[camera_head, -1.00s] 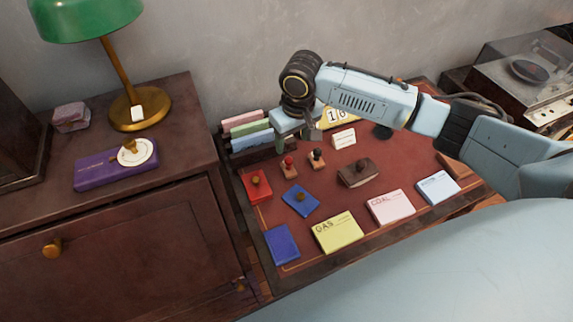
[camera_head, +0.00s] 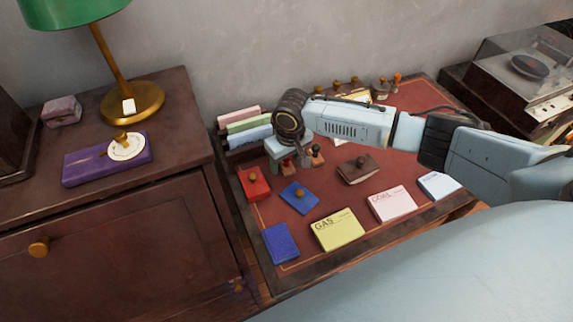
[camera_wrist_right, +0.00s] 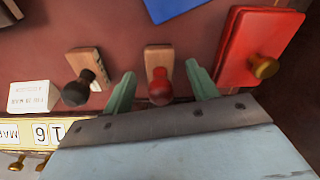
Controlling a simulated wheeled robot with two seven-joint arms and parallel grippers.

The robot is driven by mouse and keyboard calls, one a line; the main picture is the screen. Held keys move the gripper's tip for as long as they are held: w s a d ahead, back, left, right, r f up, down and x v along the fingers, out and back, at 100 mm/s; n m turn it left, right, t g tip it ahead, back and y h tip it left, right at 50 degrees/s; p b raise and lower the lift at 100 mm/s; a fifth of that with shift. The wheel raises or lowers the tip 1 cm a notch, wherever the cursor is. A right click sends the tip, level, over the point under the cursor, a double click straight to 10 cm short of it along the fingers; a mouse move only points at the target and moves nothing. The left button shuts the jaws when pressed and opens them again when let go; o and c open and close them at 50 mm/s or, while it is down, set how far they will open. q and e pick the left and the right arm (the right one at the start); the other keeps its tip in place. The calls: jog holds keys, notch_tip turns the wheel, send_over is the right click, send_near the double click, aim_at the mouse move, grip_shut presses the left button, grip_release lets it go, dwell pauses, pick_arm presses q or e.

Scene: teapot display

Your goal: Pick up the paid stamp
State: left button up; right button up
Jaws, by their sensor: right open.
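Two wooden hand stamps stand side by side on the red desk mat. One has a red knob (camera_wrist_right: 160,88), and the other has a black knob (camera_wrist_right: 84,77); the black-knobbed one also shows in the head view (camera_head: 317,154). I cannot read on either which is the paid stamp. My right gripper (camera_wrist_right: 160,72) is open, and its green fingers lie on either side of the red-knobbed stamp. In the head view, my right gripper (camera_head: 290,163) is low over that stamp and partly hides it. My left gripper is not in view.
A red pad (camera_head: 254,183) with a brass knob stands close beside one finger. A blue pad (camera_head: 298,197), a brown blotter (camera_head: 359,170) and bill cards, including a yellow one (camera_head: 338,230), lie in front. A letter rack (camera_head: 246,127) stands behind left.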

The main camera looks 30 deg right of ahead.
jog(key=c, duration=1.2)
jog(key=shift+o, duration=0.2)
notch_tip(320, 180, up, 9)
jog(key=shift+r+p, duration=0.1)
jog(key=shift+p, duration=0.95)
jog(key=shift+r, duration=0.4)
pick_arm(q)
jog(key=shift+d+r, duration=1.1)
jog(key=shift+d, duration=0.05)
